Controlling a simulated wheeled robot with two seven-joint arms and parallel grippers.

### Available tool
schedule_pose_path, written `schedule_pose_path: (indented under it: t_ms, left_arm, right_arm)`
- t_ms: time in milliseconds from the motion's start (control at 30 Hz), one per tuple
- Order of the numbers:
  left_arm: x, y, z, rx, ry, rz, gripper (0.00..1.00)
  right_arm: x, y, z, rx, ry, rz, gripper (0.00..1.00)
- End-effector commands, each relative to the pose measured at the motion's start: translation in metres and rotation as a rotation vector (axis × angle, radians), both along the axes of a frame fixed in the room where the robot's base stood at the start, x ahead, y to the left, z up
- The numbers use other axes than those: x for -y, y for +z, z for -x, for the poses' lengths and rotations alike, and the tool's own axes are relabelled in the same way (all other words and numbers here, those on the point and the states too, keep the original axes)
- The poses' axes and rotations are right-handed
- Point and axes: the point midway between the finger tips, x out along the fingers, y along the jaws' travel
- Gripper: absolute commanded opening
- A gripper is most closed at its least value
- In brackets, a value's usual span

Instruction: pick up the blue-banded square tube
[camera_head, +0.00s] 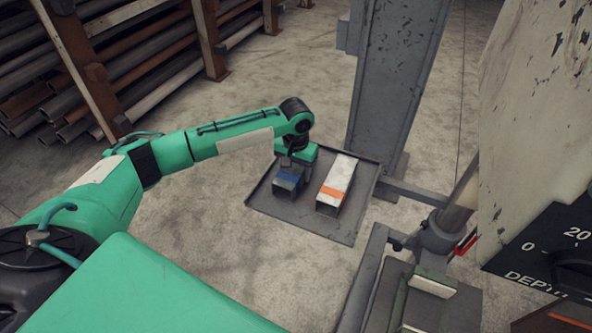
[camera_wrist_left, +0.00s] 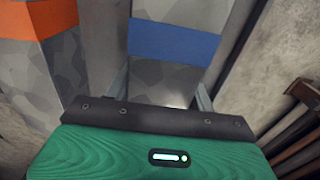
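The blue-banded square tube (camera_head: 287,184) lies on a dark grey tray (camera_head: 318,231), on its left side, with its open end toward me. My left gripper (camera_head: 291,163) is over the tube's far part and covers it there. In the left wrist view the grey tube with its blue band (camera_wrist_left: 174,41) runs between the two fingers of my left gripper (camera_wrist_left: 160,92), one along each side. Whether the fingers press on the tube is not clear. My right gripper is not in view.
An orange-banded square tube (camera_head: 336,184) lies close by on the right of the tray; it also shows in the left wrist view (camera_wrist_left: 33,22). A grey steel column (camera_head: 398,80) stands behind. Machine parts (camera_head: 425,285) are at the right, pipe racks (camera_head: 110,70) at the left.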

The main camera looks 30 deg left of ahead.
Motion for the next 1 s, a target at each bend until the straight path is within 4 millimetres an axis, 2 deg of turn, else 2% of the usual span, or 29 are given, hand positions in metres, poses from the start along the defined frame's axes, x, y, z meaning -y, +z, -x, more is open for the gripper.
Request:
schedule_pose_path:
  t_ms: [33,200,467,667,867,1000]
  left_arm:
    - [0.000,0.000,0.000,0.000,0.000,0.000,0.45]
    - [0.000,0.002,-0.001,0.002,0.000,0.001,0.15]
    - [0.000,0.003,-0.001,0.002,0.000,0.001,0.15]
    - [0.000,0.015,-0.001,0.003,0.001,0.002,0.15]
    - [0.000,0.048,-0.002,0.006,0.000,0.003,0.15]
    - [0.000,0.082,-0.002,0.007,0.000,0.003,0.15]
  right_arm:
    - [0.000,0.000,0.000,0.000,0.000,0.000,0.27]
    - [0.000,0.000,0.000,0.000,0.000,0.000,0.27]
    - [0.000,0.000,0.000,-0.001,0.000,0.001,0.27]
    - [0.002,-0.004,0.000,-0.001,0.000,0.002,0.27]
    - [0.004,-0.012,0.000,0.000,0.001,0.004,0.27]
    - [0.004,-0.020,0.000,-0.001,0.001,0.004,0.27]
